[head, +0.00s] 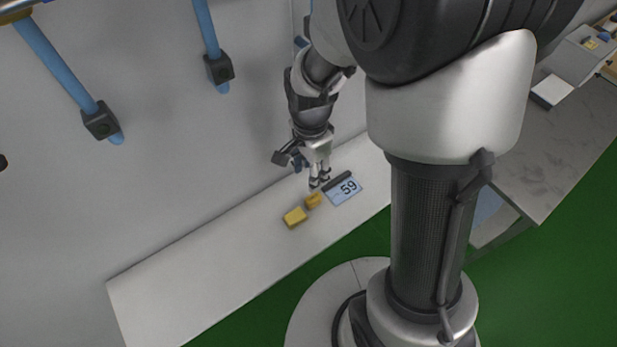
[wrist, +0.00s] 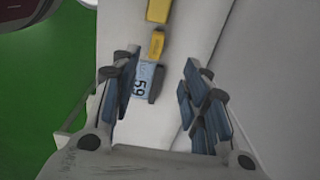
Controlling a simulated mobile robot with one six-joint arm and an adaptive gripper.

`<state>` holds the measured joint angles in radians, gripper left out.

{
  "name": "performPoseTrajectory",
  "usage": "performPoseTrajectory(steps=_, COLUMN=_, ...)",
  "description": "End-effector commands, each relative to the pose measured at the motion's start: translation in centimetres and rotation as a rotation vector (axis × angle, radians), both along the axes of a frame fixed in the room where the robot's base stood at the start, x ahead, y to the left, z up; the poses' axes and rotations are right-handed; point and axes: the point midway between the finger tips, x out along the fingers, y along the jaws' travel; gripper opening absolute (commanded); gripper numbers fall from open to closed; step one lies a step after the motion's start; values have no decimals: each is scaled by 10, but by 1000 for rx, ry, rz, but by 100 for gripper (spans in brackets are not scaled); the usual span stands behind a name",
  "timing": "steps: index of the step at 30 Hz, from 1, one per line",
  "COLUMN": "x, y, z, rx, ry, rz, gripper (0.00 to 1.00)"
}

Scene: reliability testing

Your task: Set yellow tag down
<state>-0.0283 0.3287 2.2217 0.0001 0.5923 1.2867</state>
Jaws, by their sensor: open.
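Two yellow pieces lie on the white bench, and I cannot tell which is the tag. The larger yellow block (head: 295,217) is farther from my gripper; it shows at the top edge of the wrist view (wrist: 158,10). The smaller yellow piece (head: 313,200) lies beside a pale blue card marked 59 (head: 345,191); both show in the wrist view, the yellow piece (wrist: 157,45) above the card (wrist: 140,82). My gripper (head: 319,182) is open above the bench near the card. In the wrist view its fingers (wrist: 157,75) stand wide apart, with nothing held between them.
A dark bar (head: 337,182) lies along the card's edge. The white bench (head: 190,275) runs along a grey wall and is clear at the left. Blue rods with dark clamps (head: 101,121) stick out from the wall. A grey marbled table (head: 550,150) stands at the right.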

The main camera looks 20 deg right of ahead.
Motion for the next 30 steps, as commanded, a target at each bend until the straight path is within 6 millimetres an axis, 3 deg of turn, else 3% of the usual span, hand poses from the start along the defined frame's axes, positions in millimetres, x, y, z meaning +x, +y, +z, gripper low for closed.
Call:
performPoseTrajectory(steps=3, x=-1, y=0, z=-30, rx=0, ry=5, rz=1, gripper=42)
performPoseTrajectory(steps=9, x=-1, y=-1, z=-68, rx=0, ry=3, rz=2, gripper=42)
performPoseTrajectory(steps=17, x=-1, y=-1, z=-87, rx=0, ry=1, rz=2, gripper=42)
performPoseTrajectory(steps=25, x=-5, y=-8, z=-125, rx=0, ry=2, rz=2, gripper=42)
performPoseTrajectory(steps=30, x=-4, y=-8, z=-136, rx=0, ry=0, rz=2, gripper=42)
